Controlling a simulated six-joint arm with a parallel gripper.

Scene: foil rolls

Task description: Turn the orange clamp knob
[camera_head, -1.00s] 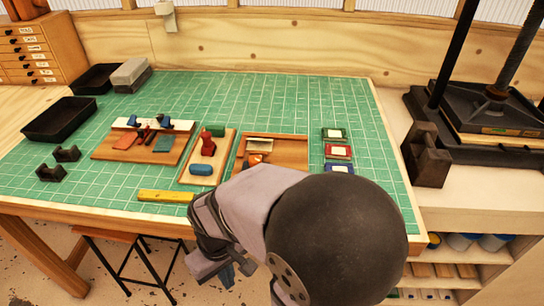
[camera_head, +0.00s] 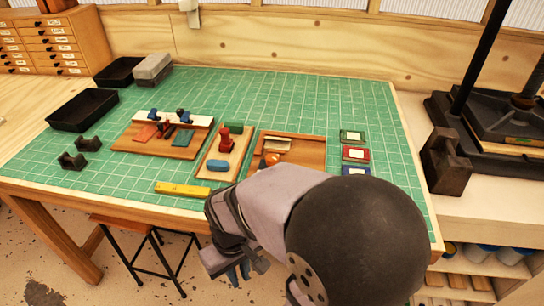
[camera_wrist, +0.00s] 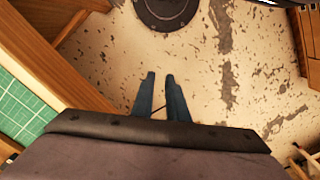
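The orange clamp knob (camera_head: 271,158) shows in the head view on a wooden board (camera_head: 308,148) on the green mat. It is small and partly hidden behind my arm, so its turn angle cannot be read. A pale strip (camera_head: 278,143) lies behind it on the board. My gripper (camera_head: 238,273) hangs in front of the table's near edge, low and well apart from the knob. In the wrist view its two blue-grey fingers (camera_wrist: 160,76) are slightly apart with a narrow empty gap, over the floor. The knob is not in the wrist view.
Left of the knob are a board with red, green and blue pieces (camera_head: 226,140) and a board with tools (camera_head: 160,137). A yellow bar (camera_head: 183,189) lies near the front edge. Three small framed pads (camera_head: 355,153) sit right. A black press (camera_head: 500,120) stands far right. A stool (camera_head: 140,235) stands below.

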